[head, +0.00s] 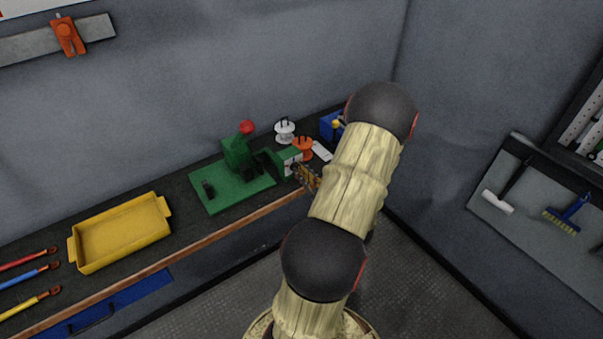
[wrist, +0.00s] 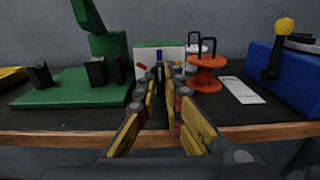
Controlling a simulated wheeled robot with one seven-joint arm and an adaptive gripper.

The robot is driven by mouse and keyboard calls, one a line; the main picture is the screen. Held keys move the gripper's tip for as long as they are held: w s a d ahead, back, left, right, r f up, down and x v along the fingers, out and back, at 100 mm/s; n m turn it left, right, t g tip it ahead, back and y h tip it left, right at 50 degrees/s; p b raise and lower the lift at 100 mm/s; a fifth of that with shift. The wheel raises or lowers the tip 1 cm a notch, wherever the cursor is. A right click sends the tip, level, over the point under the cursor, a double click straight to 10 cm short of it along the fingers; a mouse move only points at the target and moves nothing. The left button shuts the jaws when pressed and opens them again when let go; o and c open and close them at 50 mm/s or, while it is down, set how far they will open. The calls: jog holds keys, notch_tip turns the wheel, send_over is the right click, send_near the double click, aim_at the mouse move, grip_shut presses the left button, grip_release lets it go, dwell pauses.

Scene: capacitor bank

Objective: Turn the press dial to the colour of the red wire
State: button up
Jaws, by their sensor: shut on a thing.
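The green press (head: 236,160) stands on its green base plate at the middle of the bench. At its right is a green box with a white dial face (head: 291,160). In the wrist view the dial face (wrist: 145,54) shows a red mark at left and a blue mark at top. My gripper (wrist: 160,73) is in front of this face, its fingertips closed on the dial knob. The fingers hide most of the knob, so its pointing direction cannot be told. The red wire (head: 28,260) lies at the bench's left end, above a blue and a yellow one.
A yellow tray (head: 120,233) sits left of the press. An orange spool (wrist: 206,75), a white spool (head: 284,131), a pale card (wrist: 243,90) and a blue box (wrist: 282,72) with a yellow-knobbed lever stand right of the dial. The bench's wooden front edge (wrist: 70,138) runs below my gripper.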

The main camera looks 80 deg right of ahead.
jog(key=shift+n, duration=0.3)
grip_shut()
jog(key=n+b, duration=0.4)
jog(key=n, duration=0.1)
jog(key=shift+a+f, duration=0.1)
jog(key=shift+f, duration=0.1)
jog(key=n+b, duration=0.4)
jog(key=shift+w, duration=0.1)
jog(key=shift+n+b, duration=1.05)
jog(key=shift+n, duration=0.05)
jog(key=o, duration=0.6)
grip_release()
jog(key=shift+o, duration=0.2)
